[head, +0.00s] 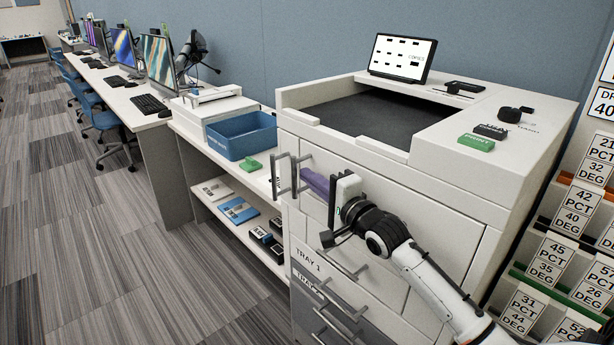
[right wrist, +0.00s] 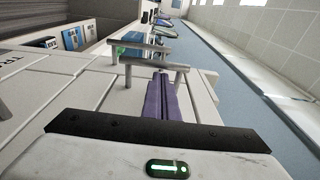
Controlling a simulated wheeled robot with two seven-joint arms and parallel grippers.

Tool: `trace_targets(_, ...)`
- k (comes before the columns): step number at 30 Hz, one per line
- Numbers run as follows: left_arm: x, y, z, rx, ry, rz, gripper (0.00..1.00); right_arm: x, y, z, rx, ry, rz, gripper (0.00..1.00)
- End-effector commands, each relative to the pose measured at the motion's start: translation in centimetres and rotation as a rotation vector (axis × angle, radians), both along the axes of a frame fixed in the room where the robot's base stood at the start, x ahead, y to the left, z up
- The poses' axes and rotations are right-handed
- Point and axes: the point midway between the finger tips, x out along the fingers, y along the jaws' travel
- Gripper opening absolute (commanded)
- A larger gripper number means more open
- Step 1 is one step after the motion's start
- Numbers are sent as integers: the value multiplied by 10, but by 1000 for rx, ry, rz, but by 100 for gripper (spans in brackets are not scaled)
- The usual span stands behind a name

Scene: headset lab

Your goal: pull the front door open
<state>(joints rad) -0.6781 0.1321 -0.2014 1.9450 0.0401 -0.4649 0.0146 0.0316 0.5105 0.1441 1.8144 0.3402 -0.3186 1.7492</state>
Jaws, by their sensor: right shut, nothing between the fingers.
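The white copier (head: 470,225) stands at the right in the head view, with pale front panels. I cannot tell for sure which panel is the front door or whether it is ajar. Grey vertical bar handles (head: 295,174) stick out at its left front corner; bar handles also show in the right wrist view (right wrist: 152,66). My right gripper (head: 305,177) has purple fingers, pressed together and empty. They point at these handles, and their tips are close to the bars; contact is unclear. My left gripper is not in view.
Drawers marked as trays (head: 312,285) with bar handles lie below. A low shelf unit with a blue bin (head: 240,137) stands left of the copier. A rack of labelled cards (head: 570,215) is at the right. Carpeted floor (head: 130,250) at the left is clear.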

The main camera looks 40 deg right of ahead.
Motion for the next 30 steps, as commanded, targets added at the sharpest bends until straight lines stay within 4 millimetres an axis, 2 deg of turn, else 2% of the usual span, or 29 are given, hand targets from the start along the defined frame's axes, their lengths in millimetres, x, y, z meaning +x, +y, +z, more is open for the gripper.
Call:
trace_targets(6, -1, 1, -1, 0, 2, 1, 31, 14, -1, 0, 0, 0, 0, 0)
trace_targets(20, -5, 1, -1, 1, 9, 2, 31, 14, 4, 0, -1, 1, 13, 0)
trace_targets(26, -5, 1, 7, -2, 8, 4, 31, 8, 29, 2, -1, 2, 81, 0)
trace_targets(30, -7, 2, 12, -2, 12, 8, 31, -3, 61, 2, -4, 4, 171, 0)
